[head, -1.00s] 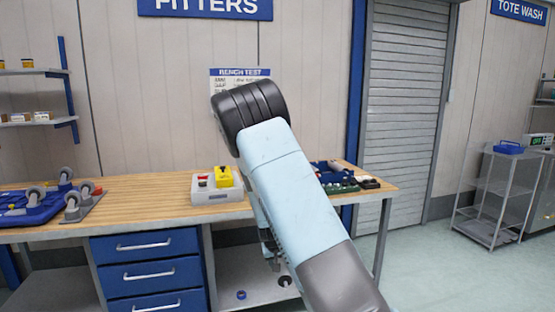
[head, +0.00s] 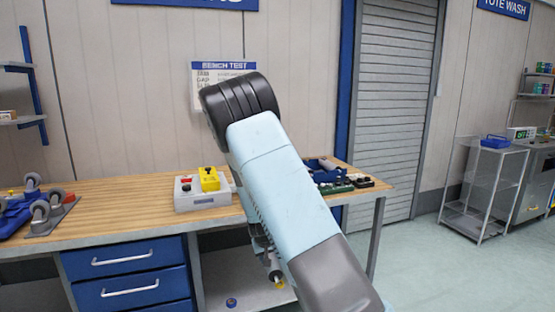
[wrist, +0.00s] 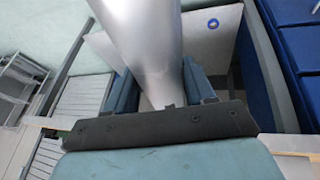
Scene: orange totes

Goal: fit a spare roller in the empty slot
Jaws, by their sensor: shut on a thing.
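A smooth silver-grey roller (wrist: 150,45) fills the middle of the wrist view and runs away from the camera. My gripper (wrist: 162,88) has its two blue fingers on either side of the roller and is shut on it. The roller's far end is cut off by the picture's top edge. In the head view my arm crosses the middle and largely hides the gripper, low in front of the bench. I see no empty roller slot in either view.
A wooden workbench (head: 120,205) with blue drawers (head: 135,270) stands ahead. On it are a control box (head: 203,195), wheeled parts (head: 40,215) and a tray of small parts (head: 330,178). A blue ring (head: 231,302) lies on its lower shelf. A wire trolley (head: 480,190) stands right; floor before it is clear.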

